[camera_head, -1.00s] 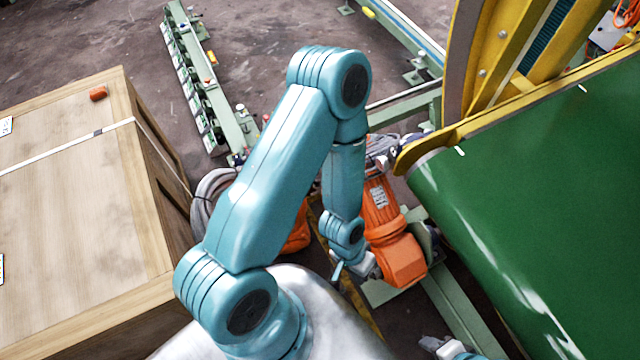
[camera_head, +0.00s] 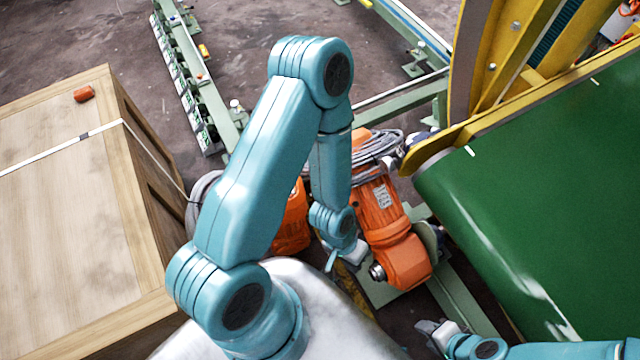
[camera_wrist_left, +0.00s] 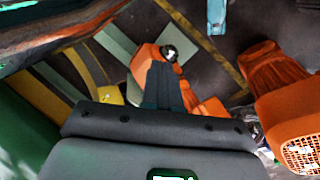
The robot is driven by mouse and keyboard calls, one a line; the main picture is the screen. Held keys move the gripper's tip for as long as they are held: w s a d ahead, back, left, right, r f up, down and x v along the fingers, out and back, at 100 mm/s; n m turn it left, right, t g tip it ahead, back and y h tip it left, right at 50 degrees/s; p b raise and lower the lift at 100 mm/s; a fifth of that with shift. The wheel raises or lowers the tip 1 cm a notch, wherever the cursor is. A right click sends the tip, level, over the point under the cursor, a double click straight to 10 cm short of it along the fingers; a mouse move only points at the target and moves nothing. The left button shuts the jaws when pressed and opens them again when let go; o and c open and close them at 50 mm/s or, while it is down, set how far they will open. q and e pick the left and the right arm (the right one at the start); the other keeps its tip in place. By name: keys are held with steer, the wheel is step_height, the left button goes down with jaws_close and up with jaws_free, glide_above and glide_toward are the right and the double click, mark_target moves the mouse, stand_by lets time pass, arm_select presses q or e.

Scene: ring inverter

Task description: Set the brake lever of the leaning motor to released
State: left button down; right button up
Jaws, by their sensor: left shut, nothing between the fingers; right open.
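An orange motor (camera_head: 376,210) with a rating plate and an orange gearbox (camera_head: 402,264) stands tilted on a pale green base right of my left arm. A second orange motor (camera_head: 293,222) is partly hidden behind that arm. I cannot tell which is the leaning motor, and I cannot make out a brake lever. My left gripper (camera_head: 357,256) is beside the gearbox. In the left wrist view its dark fingers (camera_wrist_left: 165,86) are shut and empty, in front of an orange housing (camera_wrist_left: 146,66) with a shiny shaft end (camera_wrist_left: 168,52). My right gripper (camera_head: 428,328) is open, low, below the gearbox.
A wooden crate (camera_head: 60,225) fills the left. A green belt (camera_head: 545,190) with a yellow frame (camera_head: 490,120) bounds the right. Grey cable coils (camera_head: 375,148) lie by the tilted motor's top. An orange motor's grille (camera_wrist_left: 300,153) is at right in the wrist view.

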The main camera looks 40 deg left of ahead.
arm_select(q)
steer(key=w+a+f+m+b, duration=0.6)
steer(key=w+f+m+b, duration=0.2)
steer(key=m+b, duration=0.3)
steer(key=w+a+m+y+b, duration=0.3)
steer(key=w+a+m, duration=0.1)
steer(key=a, duration=0.5)
steer(key=w+a+f+m+y+b, duration=0.1)
steer(key=w+a+m+y+b, duration=0.2)
steer(key=a+m, duration=0.3)
steer(key=w+a, duration=0.1)
steer(key=a, duration=0.2)
steer(key=shift+y, duration=0.4)
steer(key=shift+w, duration=0.1)
steer(key=b+x, duration=0.3)
steer(key=x, duration=0.7)
steer(key=shift+a+m, duration=0.1)
steer(key=shift+m, duration=0.2)
